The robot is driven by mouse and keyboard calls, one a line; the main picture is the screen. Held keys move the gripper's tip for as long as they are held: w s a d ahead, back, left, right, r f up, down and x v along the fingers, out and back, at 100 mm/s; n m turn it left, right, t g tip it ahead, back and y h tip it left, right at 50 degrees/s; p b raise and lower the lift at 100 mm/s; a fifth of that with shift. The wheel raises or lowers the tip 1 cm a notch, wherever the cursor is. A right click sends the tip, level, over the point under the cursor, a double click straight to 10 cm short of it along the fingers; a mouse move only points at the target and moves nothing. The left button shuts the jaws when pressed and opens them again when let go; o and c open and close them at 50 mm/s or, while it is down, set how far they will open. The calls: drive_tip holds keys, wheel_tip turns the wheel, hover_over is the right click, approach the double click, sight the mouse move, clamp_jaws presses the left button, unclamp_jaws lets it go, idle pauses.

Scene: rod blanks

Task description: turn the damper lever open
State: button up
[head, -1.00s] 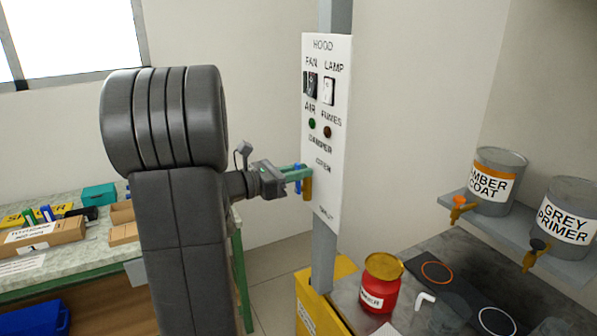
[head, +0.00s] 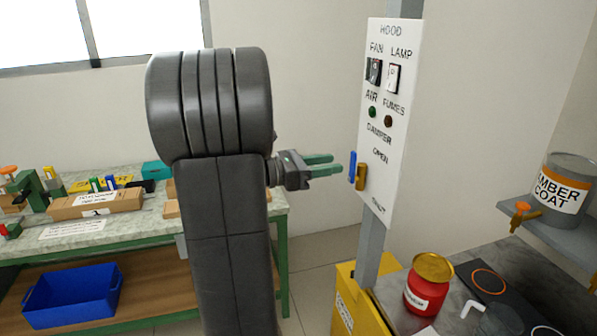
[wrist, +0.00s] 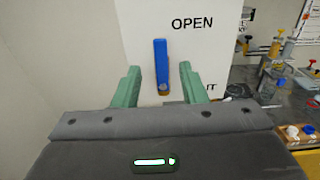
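The damper lever (head: 352,166) is a blue handle beside a brass-coloured part (head: 361,177) on the white hood panel (head: 375,212). In the wrist view the blue lever (wrist: 160,62) stands upright, its upper end towards the word OPEN. The SHUT marking lower down is partly hidden by a finger. My gripper (head: 337,163) has green fingers spread apart, with nothing between them. Its tips stop short of the lever, to its left in the head view. In the wrist view the lever appears centred between and beyond the fingertips.
The panel, with fan and lamp switches (head: 393,78) and AIR and FUMES lights, is on a grey post (head: 371,253). A red pot (head: 427,290) stands on the bench below. An amber coat can (head: 563,185) is on a shelf at right. A workbench (head: 140,228) is behind my arm.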

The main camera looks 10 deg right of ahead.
sight(351, 160)
drive_tip(key=a, duration=0.7)
drive_tip(key=shift+s+b, duration=0.3)
drive_tip(key=shift+b, duration=0.1)
drive_tip(key=shift+d, duration=0.15)
drive_tip(key=d, duration=0.4)
drive_tip(key=d+p, duration=0.1)
drive_tip(key=d, duration=0.4)
drive_tip(key=w+d+p, duration=0.1)
drive_tip(key=d, duration=0.3)
drive_tip(key=shift+d, duration=0.3)
